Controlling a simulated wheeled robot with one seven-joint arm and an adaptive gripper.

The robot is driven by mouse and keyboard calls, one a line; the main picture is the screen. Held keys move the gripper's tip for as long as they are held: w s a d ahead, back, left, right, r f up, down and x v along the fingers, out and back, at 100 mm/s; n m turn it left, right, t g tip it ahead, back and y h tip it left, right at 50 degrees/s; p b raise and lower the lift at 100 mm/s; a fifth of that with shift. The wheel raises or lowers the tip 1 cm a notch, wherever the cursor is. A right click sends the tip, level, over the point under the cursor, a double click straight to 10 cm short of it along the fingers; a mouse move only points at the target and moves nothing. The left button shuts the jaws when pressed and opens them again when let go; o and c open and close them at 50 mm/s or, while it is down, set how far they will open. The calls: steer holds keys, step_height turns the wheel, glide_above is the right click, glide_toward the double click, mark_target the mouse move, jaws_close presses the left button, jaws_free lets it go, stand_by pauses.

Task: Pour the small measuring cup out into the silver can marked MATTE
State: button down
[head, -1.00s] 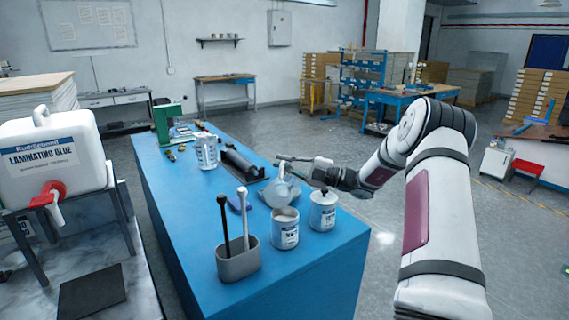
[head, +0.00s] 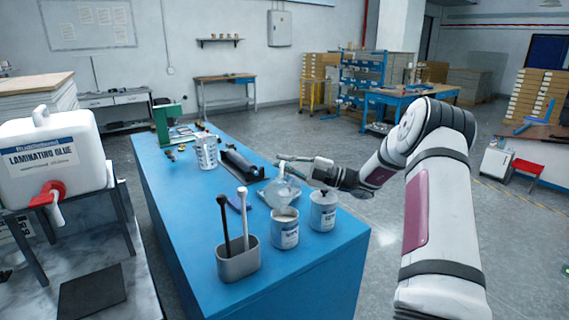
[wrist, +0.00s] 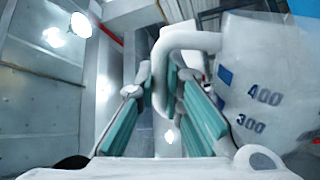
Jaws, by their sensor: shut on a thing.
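The small measuring cup (head: 283,191) is clear and hangs above the blue bench, tilted, just behind and above the open silver can (head: 285,229). My gripper (head: 298,165) is shut on the cup's handle. In the wrist view the handle (wrist: 187,40) sits between my gripper's green-padded fingers (wrist: 160,95), and the cup's wall (wrist: 262,85) shows the marks 400 and 300. A second silver can (head: 322,211), with a lid and knob, stands to the right of the open one. The label words are too small to read. Whether liquid is leaving the cup cannot be told.
A grey holder (head: 238,262) with a black and a white stick stands left of the cans. A larger marked jug (head: 206,152) and a black tray (head: 241,164) stand farther back. The bench's front right corner (head: 335,250) is clear.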

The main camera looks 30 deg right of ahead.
mark_target(282, 165)
steer(key=shift+s+a+r+n+g+y+p, duration=0.2)
steer(key=shift+s+a+n+p, duration=0.45)
steer(key=shift+n, duration=0.25)
steer(key=shift+s+a+r+n+g+y+p, duration=0.1)
steer(key=shift+s+a+r+n+y+p, duration=0.1)
steer(key=shift+s+a+n+p, duration=0.45)
steer(key=shift+n, duration=0.25)
steer(key=shift+s+a+f+n+g+y+p, duration=0.15)
steer(key=shift+s+a+f+n+g+p, duration=0.1)
steer(key=shift+s+a+f+n, duration=0.5)
steer(key=shift+s+a+f+n+g+y+p, duration=0.15)
steer(key=shift+s+a+n+g+p, duration=0.25)
steer(key=shift+n, duration=0.65)
steer(key=shift+s, duration=0.15)
steer(key=shift+s+a+f+n+g+y, duration=0.15)
steer(key=shift+s+a+f+n, duration=0.45)
steer(key=shift+n, duration=0.3)
steer(key=shift+s+a+f+n+g+y, duration=0.15)
steer(key=shift+s+a+f+n, duration=0.25)
steer(key=shift+f+n, duration=0.4)
steer(key=shift+r, duration=0.15)
